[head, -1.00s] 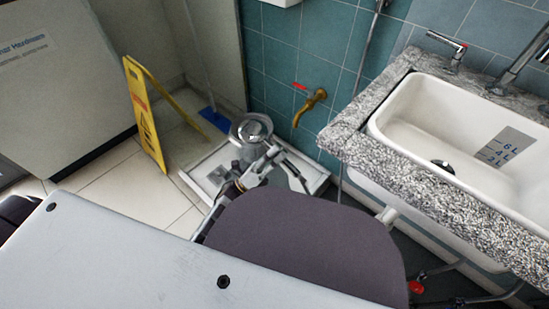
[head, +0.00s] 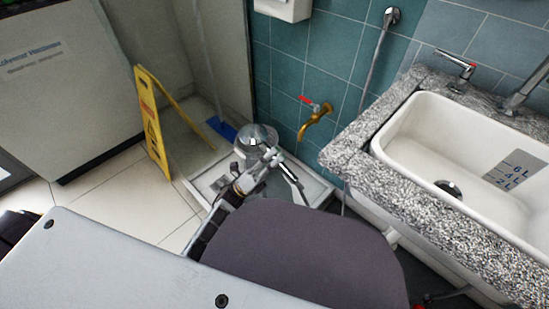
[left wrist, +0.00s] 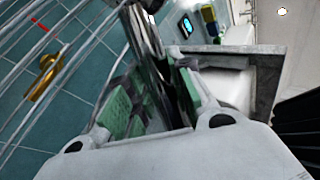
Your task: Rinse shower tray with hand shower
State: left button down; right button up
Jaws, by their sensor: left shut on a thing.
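The white shower tray (head: 315,190) lies on the floor in the corner, its middle partly hidden behind my left arm and gripper. My left gripper (head: 276,160) is over the tray. It is shut on the hand shower, whose round, shiny head (head: 253,138) shows just beyond the fingers. In the left wrist view, my left gripper's green-padded fingers (left wrist: 155,100) close around the shiny metal handle (left wrist: 143,35). Pale thin lines cross the left of that view; I cannot tell whether they are water. My right gripper is not in view.
A brass tap (head: 316,117) with a red lever sticks out of the tiled wall. A yellow floor sign (head: 151,120) stands left of the tray. A blue broom head (head: 222,128) rests in the corner. A white sink (head: 440,150) in a stone counter (head: 350,140) bounds the right.

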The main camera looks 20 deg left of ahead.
aim_at(266, 148)
pick_arm(q)
jog(key=shift+w+a+b, duration=0.35)
jog(key=shift+w+a, duration=0.35)
jog(key=shift+a, duration=0.15)
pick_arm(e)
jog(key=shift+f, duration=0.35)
pick_arm(q)
jog(key=shift+a, duration=0.1)
jog(key=shift+w+a, duration=0.25)
jog(key=shift+w, duration=0.05)
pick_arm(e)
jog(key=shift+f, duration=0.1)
pick_arm(q)
jog(key=shift+w+a+b, duration=0.35)
jog(key=shift+w+a, duration=0.15)
jog(key=shift+a, duration=0.15)
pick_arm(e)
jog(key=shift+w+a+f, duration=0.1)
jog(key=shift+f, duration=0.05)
pick_arm(q)
jog(key=shift+w+a+b, duration=0.3)
jog(key=shift+w+a, duration=0.25)
jog(key=shift+a, duration=0.1)
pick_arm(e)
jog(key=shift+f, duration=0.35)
pick_arm(q)
jog(key=shift+w+a, duration=0.2)
jog(key=shift+a, duration=0.1)
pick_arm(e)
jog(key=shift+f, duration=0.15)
